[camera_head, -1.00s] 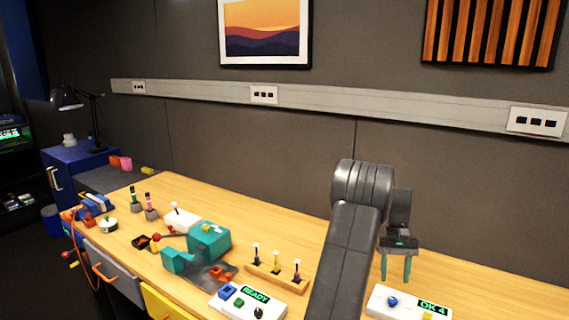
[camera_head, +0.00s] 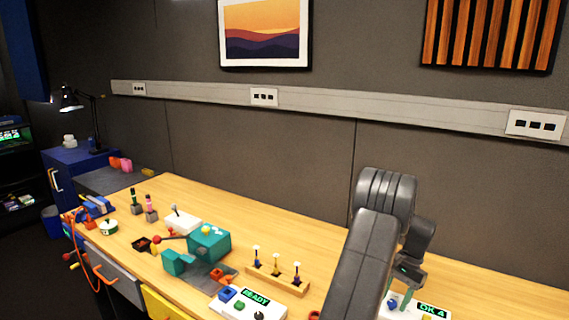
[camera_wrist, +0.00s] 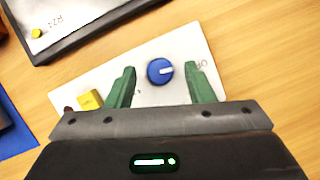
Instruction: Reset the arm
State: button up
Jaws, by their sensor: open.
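My gripper (camera_head: 398,298) is low over the right end of the wooden desk, at a white panel (camera_head: 437,314) with a green-lit display reading "OK" and a character. In the wrist view the green fingers of my gripper (camera_wrist: 160,68) are apart, with a round blue knob (camera_wrist: 160,71) with a white mark showing between them. Whether the fingers touch it cannot be told. The white panel (camera_wrist: 188,38) also carries a yellow block (camera_wrist: 90,99) left of the fingers. My arm and fingers hide part of this panel in the head view.
A white "READY" panel (camera_head: 270,313) stands left of my arm. A wooden rack (camera_head: 283,283) with several pegs and a teal box (camera_head: 209,243) are further left. In the wrist view another pale panel (camera_wrist: 60,15) with a dark edge lies upper left. Bare desk lies behind my gripper.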

jog(key=m, duration=0.2)
jog(key=m+t, duration=0.1)
jog(key=m, duration=0.1)
jog(key=m+t, duration=0.1)
jog(key=m, duration=0.1)
jog(key=shift+s+d+y+b, duration=0.1)
jog(key=shift+s+y+b, duration=0.15)
jog(key=shift+y+b, duration=0.15)
jog(key=m+t, duration=0.1)
jog(key=m, duration=0.1)
jog(key=m+b, duration=0.1)
jog(key=m, duration=0.1)
jog(key=m+t+b, duration=0.1)
jog(key=m, duration=0.1)
jog(key=shift+s+m+t, duration=0.25)
jog(key=shift+m+t, duration=0.05)
